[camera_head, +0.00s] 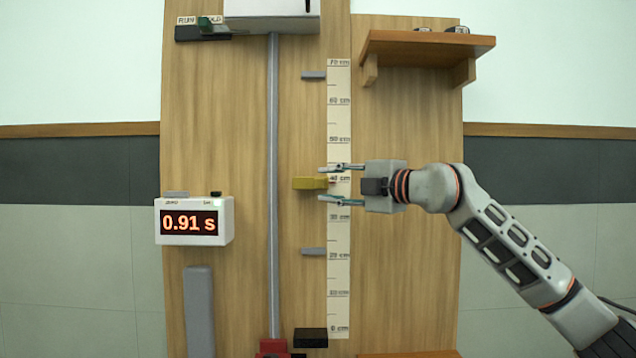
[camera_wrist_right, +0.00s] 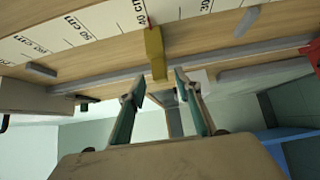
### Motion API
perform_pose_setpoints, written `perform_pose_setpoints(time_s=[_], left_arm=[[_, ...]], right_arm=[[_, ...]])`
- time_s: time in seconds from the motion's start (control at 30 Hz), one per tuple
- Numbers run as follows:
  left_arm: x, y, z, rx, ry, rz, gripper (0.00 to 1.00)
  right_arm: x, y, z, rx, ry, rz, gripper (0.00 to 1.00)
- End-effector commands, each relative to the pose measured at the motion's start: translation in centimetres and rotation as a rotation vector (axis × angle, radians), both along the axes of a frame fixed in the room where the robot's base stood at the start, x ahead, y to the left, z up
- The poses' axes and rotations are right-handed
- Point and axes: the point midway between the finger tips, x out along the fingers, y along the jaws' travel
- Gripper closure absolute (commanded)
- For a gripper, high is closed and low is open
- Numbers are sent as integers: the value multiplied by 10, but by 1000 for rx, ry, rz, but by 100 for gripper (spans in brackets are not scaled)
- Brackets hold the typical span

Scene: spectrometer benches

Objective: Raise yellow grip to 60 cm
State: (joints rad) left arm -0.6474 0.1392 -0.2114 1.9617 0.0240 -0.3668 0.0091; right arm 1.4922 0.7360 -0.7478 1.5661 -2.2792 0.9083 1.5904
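The yellow grip (camera_head: 311,183) sticks out from the wooden board beside the scale strip (camera_head: 339,120), close to the 40 cm mark. The 60 cm mark is higher on the strip. My right gripper (camera_head: 342,185) comes in from the right at the grip's height, its two fingers apart, one above and one below that level. In the right wrist view the yellow grip (camera_wrist_right: 155,52) lies just beyond the gap between the open fingertips (camera_wrist_right: 160,82). Nothing is held between them. My left gripper is in neither view.
Grey tabs stand above (camera_head: 314,76) and below (camera_head: 314,251) the grip. A grey vertical rod (camera_head: 273,180) runs to its left. A timer (camera_head: 194,221) reads 0.91 s. A wooden shelf (camera_head: 425,45) overhangs at upper right. A black block (camera_head: 310,338) is low down.

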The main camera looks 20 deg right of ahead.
Motion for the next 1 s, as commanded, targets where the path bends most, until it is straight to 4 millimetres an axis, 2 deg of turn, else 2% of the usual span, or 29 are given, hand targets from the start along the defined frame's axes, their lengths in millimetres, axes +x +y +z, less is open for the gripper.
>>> perform_pose_setpoints(time_s=[0.13, 0.3, 0.6, 0.63, 0.73, 0.77, 1.0], left_arm=[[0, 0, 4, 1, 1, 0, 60], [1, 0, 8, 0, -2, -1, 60], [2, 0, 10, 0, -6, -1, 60], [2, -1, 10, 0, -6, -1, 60], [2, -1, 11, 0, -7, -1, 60], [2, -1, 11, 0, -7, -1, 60], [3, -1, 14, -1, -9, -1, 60]], right_arm=[[18, 11, 2, 1, 0, 1, 67], [31, 18, 2, 0, -2, 1, 67], [34, 19, 0, 0, -1, 0, 67], [34, 19, 0, 0, -1, 1, 69], [34, 19, 0, 0, -1, 1, 95], [34, 19, 0, 0, -1, 1, 100], [33, 19, 5, 0, -2, 1, 100]])
